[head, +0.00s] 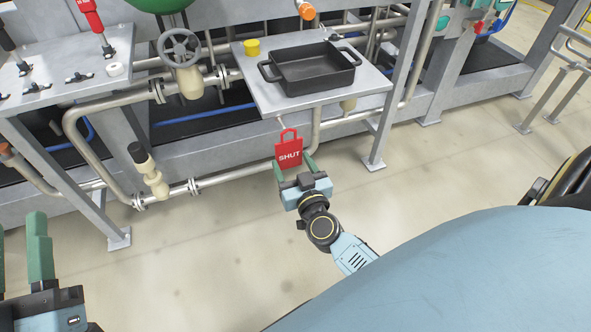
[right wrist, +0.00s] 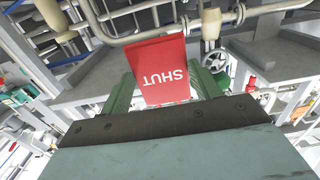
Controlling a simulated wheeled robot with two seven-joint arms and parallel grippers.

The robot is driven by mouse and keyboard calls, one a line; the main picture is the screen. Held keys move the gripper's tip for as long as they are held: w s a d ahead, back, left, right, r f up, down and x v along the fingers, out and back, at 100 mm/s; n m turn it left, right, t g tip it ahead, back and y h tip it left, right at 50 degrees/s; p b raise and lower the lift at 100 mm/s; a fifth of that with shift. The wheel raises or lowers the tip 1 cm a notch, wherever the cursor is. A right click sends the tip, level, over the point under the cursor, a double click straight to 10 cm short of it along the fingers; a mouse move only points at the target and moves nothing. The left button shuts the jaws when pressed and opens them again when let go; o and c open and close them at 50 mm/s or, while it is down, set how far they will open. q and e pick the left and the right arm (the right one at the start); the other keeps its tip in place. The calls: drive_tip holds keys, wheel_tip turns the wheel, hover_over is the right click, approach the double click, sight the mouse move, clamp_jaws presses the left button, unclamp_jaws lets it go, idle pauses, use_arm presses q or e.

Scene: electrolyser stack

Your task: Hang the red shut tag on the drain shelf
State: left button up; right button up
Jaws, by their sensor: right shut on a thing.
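The red tag (head: 288,153) with white SHUT lettering and a loop handle on top stands upright in the head view, just below the front edge of the drain shelf (head: 270,102). My right gripper (head: 295,167) is shut on its lower part. In the right wrist view the tag (right wrist: 165,72) shows between the green fingers, its lettering upside down. A small pale peg (head: 281,121) shows at the shelf's front edge, just above the loop; I cannot tell whether they touch. My left gripper (head: 20,250) is at the lower left, fingers apart, empty.
A black two-handled tray (head: 312,70) and a yellow cup (head: 252,48) stand on the shelf. Pipes and a valve (head: 153,177) lie left of the tag. A shelf leg (head: 385,130) stands to the right. The floor (head: 220,260) in front is clear.

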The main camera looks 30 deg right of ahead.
sight(290, 159)
drive_tip(key=shift+b+x, duration=0.3)
drive_tip(key=shift+x, duration=0.5)
drive_tip(key=shift+b+x, duration=0.35)
drive_tip(key=shift+x, duration=0.65)
drive_tip(key=shift+w+f, duration=0.5)
use_arm(q)
drive_tip(key=r+t, duration=0.1)
drive_tip(key=s+r+t, duration=0.1)
drive_tip(key=shift+s+a+r+t+h, duration=0.1)
drive_tip(key=shift+s+a+t+h, duration=0.1)
drive_tip(key=shift+t+h, duration=0.15)
use_arm(e)
drive_tip(key=shift+w+d+f, duration=0.1)
drive_tip(key=shift+w+f, duration=0.05)
use_arm(q)
drive_tip(key=shift+d, duration=0.1)
use_arm(e)
drive_tip(key=shift+f, duration=0.1)
drive_tip(key=o, duration=1)
